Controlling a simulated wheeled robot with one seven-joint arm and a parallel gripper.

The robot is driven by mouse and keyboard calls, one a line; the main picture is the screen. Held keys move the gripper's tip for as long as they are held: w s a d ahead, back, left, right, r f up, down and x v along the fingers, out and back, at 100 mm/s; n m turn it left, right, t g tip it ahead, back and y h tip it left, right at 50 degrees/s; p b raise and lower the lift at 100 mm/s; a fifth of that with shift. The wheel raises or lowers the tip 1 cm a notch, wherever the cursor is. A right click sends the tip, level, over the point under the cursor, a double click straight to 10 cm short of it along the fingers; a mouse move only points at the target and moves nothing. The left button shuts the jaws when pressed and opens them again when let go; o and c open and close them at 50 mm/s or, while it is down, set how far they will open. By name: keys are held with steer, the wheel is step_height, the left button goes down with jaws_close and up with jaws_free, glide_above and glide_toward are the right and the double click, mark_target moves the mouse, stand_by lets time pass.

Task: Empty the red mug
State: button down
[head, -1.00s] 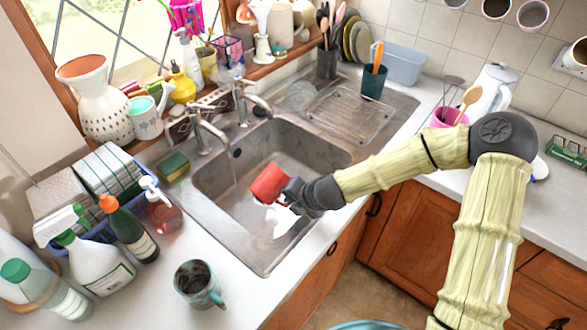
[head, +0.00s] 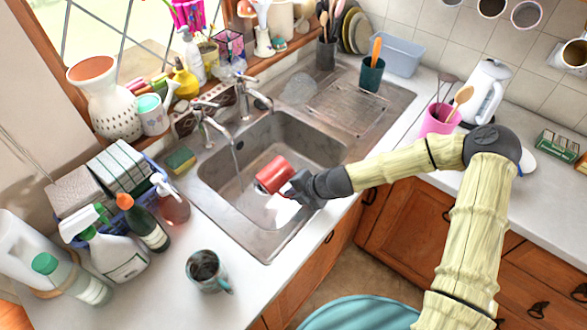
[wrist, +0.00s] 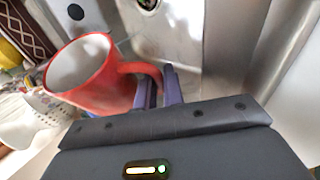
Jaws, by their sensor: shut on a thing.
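The red mug (head: 274,174) is held over the sink basin (head: 235,205), lying tilted well over in the head view. In the wrist view, the mug (wrist: 112,92) shows its pale inside and its open rim at the upper left. I cannot make out any contents in it. My gripper (head: 291,188) is shut on the mug's handle; in the wrist view its two fingers (wrist: 161,88) close around the handle (wrist: 145,69). A bright patch shows on the basin near the mug; I cannot tell whether it is liquid or glare.
Taps (head: 210,123) stand behind the basin, with a thin stream falling from one. A dark patterned mug (head: 205,270) stands on the front counter. Spray bottles (head: 118,255) crowd the left. A drainboard (head: 350,105) lies right of the basin.

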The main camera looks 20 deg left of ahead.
steer(key=shift+w+d+r+g+p, duration=0.25)
steer(key=shift+r+p, duration=0.2)
steer(key=shift+p, duration=0.75)
steer(key=shift+a+f+g+y, duration=0.1)
steer(key=shift+f+g+y, duration=0.15)
steer(key=shift+y, duration=0.15)
steer(key=shift+m, duration=0.3)
steer(key=shift+s+r+g+y, duration=0.1)
steer(key=shift+r+g+y, duration=0.3)
steer(key=shift+y, duration=0.1)
steer(key=shift+w+r+m+y+p, duration=0.1)
steer(key=shift+w+m+y+p, duration=0.15)
steer(key=shift+p, duration=0.4)
steer(key=shift+r+g+p, duration=0.1)
steer(key=shift+g+p, duration=0.3)
steer(key=shift+p, duration=0.05)
